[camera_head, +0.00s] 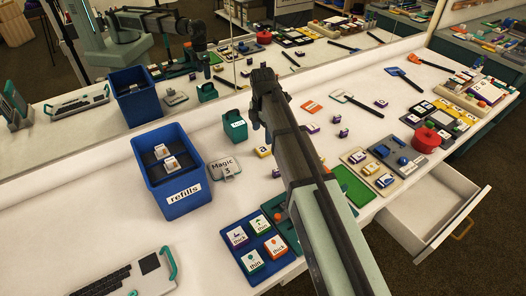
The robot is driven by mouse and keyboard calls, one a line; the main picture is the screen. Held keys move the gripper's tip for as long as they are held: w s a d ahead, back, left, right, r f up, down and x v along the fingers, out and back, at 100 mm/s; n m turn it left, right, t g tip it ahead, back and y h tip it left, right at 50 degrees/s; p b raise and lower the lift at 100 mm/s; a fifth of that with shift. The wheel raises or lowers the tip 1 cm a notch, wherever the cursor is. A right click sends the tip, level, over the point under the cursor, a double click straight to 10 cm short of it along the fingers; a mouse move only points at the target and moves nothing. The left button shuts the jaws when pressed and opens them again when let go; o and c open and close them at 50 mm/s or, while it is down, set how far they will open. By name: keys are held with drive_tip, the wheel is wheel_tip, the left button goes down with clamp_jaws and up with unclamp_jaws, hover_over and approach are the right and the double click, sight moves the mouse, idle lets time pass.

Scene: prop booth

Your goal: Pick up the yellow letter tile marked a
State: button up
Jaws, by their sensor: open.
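A small yellow tile (263,151) lies on the white table, just left of my arm. Its mark is too small to read for sure. My gripper (257,112) is above the table, higher in the picture than the yellow tile and apart from it. It is open, and I see nothing held in it. My arm runs from the lower right up to the gripper and hides part of the table.
A teal container (235,127) is near the gripper. A blue tray (246,230) holds labelled blocks. Purple tiles (343,132) lie right; an open drawer (437,208) juts out. A mirror backs the table.

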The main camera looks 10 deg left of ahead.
sight(264, 149)
drive_tip(key=shift+s+d+f, duration=0.1)
drive_tip(key=shift+d+f, duration=0.1)
drive_tip(key=shift+f, duration=1.6)
drive_tip(key=shift+s+d+f, duration=0.1)
drive_tip(key=shift+d+f, duration=0.05)
drive_tip(key=shift+f, duration=1.65)
drive_tip(key=c, duration=1.1)
drive_tip(key=shift+r, duration=0.15)
